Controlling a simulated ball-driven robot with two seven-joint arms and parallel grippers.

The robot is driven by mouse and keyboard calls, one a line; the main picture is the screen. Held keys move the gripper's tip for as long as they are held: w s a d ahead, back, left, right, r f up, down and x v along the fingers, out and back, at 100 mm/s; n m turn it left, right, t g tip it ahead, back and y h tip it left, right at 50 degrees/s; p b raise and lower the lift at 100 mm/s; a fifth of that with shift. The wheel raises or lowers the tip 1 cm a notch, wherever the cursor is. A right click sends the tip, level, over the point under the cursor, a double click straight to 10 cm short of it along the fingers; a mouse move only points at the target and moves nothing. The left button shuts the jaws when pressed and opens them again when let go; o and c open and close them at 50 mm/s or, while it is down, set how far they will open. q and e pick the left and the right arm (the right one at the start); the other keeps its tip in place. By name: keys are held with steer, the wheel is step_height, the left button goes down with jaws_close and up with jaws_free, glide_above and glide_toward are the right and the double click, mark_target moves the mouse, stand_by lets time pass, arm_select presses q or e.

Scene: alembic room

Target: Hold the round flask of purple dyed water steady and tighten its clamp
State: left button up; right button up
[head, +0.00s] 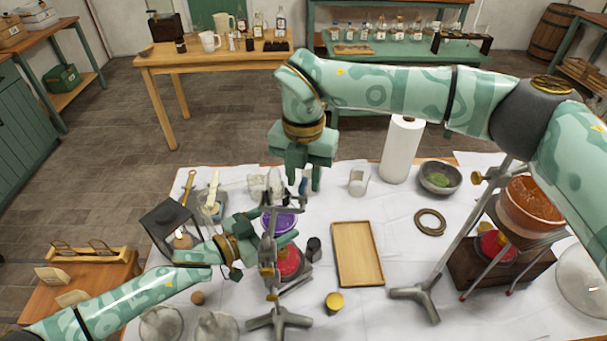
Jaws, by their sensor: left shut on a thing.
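The round flask of purple dyed water (281,221) is held on an upright metal stand (270,285) at the middle of the table, above a red round object (288,262). Its grey clamp (291,203) reaches across near the flask's neck. My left gripper (272,240) comes in from the left and is shut on the flask; its fingers partly cover the glass. My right gripper (299,180) points down just above and behind the clamp, with its fingers apart. I cannot tell whether it touches the clamp's screw.
A wooden tray (342,273) lies right of the stand, with a small dark cup (314,249) and a yellow-topped jar (334,302) near it. A paper roll (402,150), green-filled bowl (439,178) and ring (430,222) stand behind. Another stand (432,300) holds an orange-filled vessel (530,204).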

mark_target(303, 181)
arm_select(q)
steer(key=o, duration=0.5)
arm_select(e)
step_height(303, 181, up, 12)
